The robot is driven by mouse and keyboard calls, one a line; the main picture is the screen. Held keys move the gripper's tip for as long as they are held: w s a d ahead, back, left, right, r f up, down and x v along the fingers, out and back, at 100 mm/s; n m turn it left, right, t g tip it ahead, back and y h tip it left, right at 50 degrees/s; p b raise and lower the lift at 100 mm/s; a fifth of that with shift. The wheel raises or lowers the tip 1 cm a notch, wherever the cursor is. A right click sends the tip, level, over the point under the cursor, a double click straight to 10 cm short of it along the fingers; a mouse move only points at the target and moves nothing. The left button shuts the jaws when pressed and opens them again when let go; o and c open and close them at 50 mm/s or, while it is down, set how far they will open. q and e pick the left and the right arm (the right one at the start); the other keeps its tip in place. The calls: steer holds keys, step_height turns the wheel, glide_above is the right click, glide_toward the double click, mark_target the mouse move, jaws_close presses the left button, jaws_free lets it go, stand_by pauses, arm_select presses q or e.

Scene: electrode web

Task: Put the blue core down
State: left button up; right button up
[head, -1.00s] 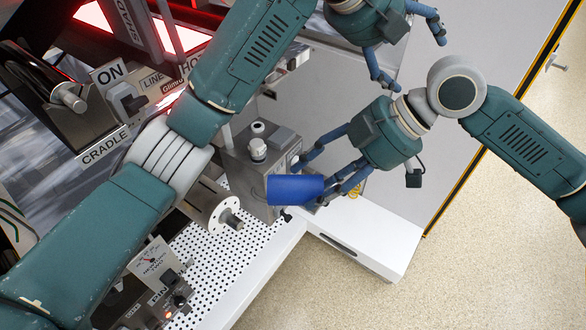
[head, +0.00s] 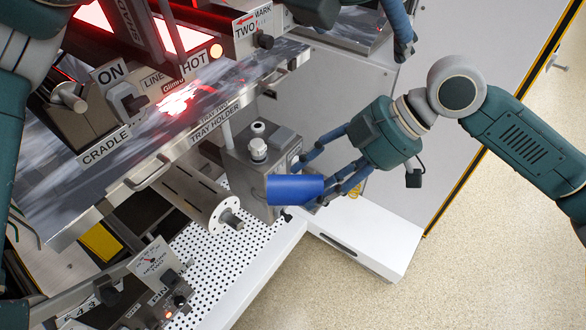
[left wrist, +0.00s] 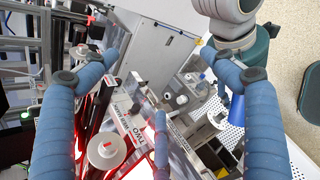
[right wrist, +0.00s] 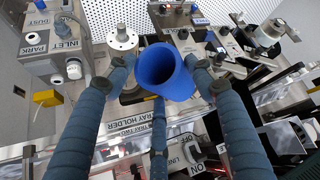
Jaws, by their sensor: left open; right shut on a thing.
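The blue core (head: 294,189) is a short hollow cylinder, held in the air in the middle of the head view. My right gripper (head: 314,184) is shut on its right end. In the right wrist view the core (right wrist: 164,78) shows its open end between the fingers. The core (left wrist: 236,108) also shows at the right in the left wrist view, partly behind a finger. My left gripper (left wrist: 165,65) is open and empty, with its fingers spread. In the head view only part of it shows at the top edge, apart from the core.
A grey box with a round knob (head: 258,150) stands close beside the core. A flanged roller end (head: 226,214) lies to its left. The tray holder (head: 190,140) runs along the upper left.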

arm_select(q)
steer(key=a+f+n+y, duration=0.1)
steer(key=a+f+y, duration=0.1)
steer(key=a+f, duration=0.25)
arm_select(e)
steer(key=shift+s+r, duration=0.1)
steer(key=shift+s, duration=0.05)
steer(key=shift+d, duration=0.1)
arm_select(q)
steer(key=m+g+y, duration=0.2)
steer(key=m, duration=0.4)
glide_toward(295, 180)
steer(key=shift+m, duration=0.3)
steer(key=x, duration=1.2)
steer(key=c, duration=1.2)
steer(key=shift+c, duration=0.7)
arm_select(e)
steer(key=o, duration=1.4)
